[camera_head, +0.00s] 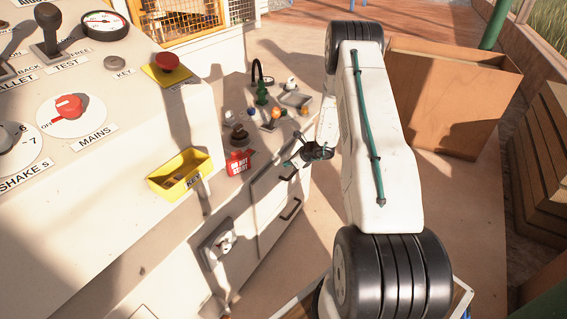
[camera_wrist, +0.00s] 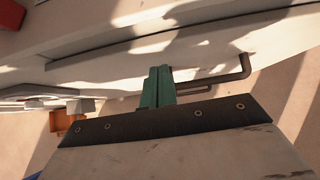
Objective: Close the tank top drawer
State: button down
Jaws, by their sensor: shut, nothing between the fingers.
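The white cabinet under the tank worktop carries two drawer fronts with dark bar handles. The top drawer (camera_head: 268,183) has its handle (camera_head: 289,176) just below my gripper (camera_head: 291,163); I cannot tell how far it stands out. In the wrist view my gripper (camera_wrist: 157,88) shows as two green fingers pressed together, with nothing between them. They point at the white front (camera_wrist: 205,52), beside a dark bent handle (camera_wrist: 228,76). Whether the fingertips touch the front or the handle is unclear. The inside of the drawer is not visible.
A lower handle (camera_head: 291,209) sits below the top one. The worktop holds a red sign (camera_head: 238,163), a black tap (camera_head: 262,72) and small knobs. A yellow key tray (camera_head: 180,174) is on the left panel. A large wooden box (camera_head: 440,95) stands behind my arm.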

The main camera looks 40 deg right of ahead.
jog(key=d+f+v, duration=0.1)
jog(key=v, duration=1)
jog(key=shift+s, duration=0.35)
jog(key=shift+r, duration=0.1)
